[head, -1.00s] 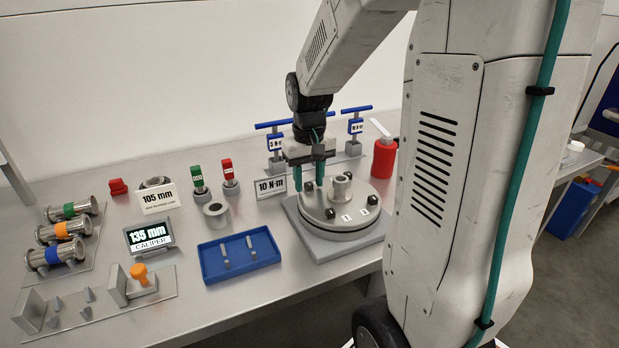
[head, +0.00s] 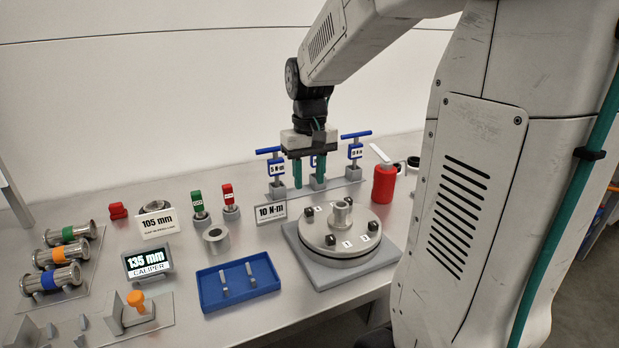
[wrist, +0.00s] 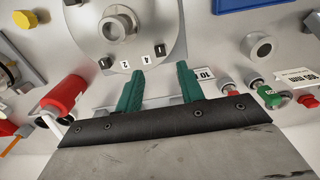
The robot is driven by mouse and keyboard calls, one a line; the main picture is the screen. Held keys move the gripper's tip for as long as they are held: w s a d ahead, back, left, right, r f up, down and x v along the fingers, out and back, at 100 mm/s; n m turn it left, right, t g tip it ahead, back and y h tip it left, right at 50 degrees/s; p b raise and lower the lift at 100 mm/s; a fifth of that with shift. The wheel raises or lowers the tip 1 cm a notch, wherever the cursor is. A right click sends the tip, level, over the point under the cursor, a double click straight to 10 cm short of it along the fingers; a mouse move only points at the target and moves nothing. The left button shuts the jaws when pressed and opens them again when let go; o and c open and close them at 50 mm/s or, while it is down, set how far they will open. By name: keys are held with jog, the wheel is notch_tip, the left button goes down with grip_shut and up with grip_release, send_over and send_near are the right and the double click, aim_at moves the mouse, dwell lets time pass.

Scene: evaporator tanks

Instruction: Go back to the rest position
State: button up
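My gripper (head: 308,174) hangs behind and above the round flanged lid (head: 340,232), in front of the row of blue-handled torque tools. Its two green fingers are apart with nothing between them. In the wrist view the open gripper (wrist: 160,80) points toward the lid (wrist: 118,38), with a clear gap between the fingers. The lid lies flat on a grey square base (head: 318,277) and carries dark bolts around a central hub.
A red bottle (head: 384,184) stands right of the tools. A 10 N·m sign (head: 271,212), a blue tray (head: 238,288), green (head: 198,204) and red (head: 229,196) tools and a caliper display (head: 149,261) stand to the left.

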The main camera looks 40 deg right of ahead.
jog(key=s+a+r+n, duration=0.1)
jog(key=s+a, duration=0.6)
jog(key=s, duration=0.3)
jog(key=s+a+r+n+t, duration=0.1)
jog(key=s+a+n, duration=0.1)
jog(key=s+a, duration=0.6)
jog(key=shift+s, duration=0.85)
